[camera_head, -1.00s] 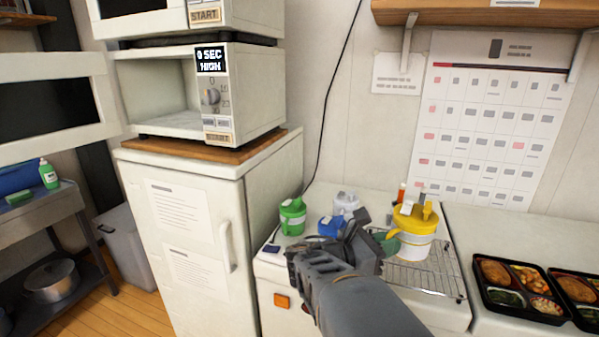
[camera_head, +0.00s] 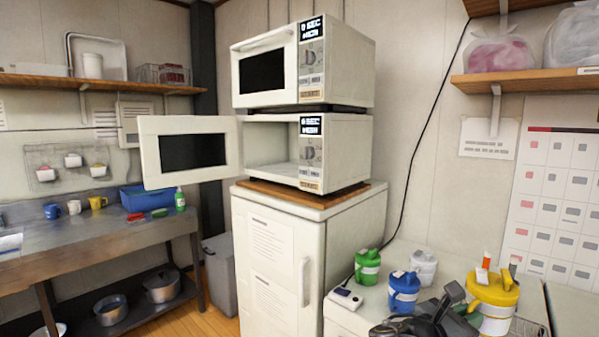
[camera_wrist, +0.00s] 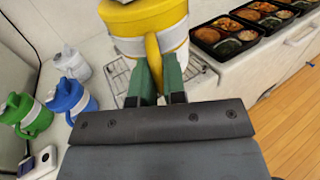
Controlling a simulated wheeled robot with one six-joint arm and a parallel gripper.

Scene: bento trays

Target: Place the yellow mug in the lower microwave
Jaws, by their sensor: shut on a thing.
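The yellow mug (camera_head: 494,290) has a yellow lid and handle and a white lower body. It is at the lower right in the head view, and it shows at the top of the wrist view (camera_wrist: 146,20). My gripper (camera_wrist: 158,78) has its green fingers shut on the mug's yellow handle. I cannot tell whether the mug is lifted off the wire rack (camera_wrist: 118,72). The lower microwave (camera_head: 352,148) stands on a wooden board on the white fridge. Its door (camera_head: 146,150) is swung open to the left and its visible cavity looks empty.
A green mug (camera_head: 368,262), a blue mug (camera_head: 403,288) and a white mug (camera_head: 424,264) stand left of the yellow one. The upper microwave (camera_head: 350,68) is shut. Food trays (camera_wrist: 228,42) lie right of the rack. A shelf (camera_head: 520,86) juts out above.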

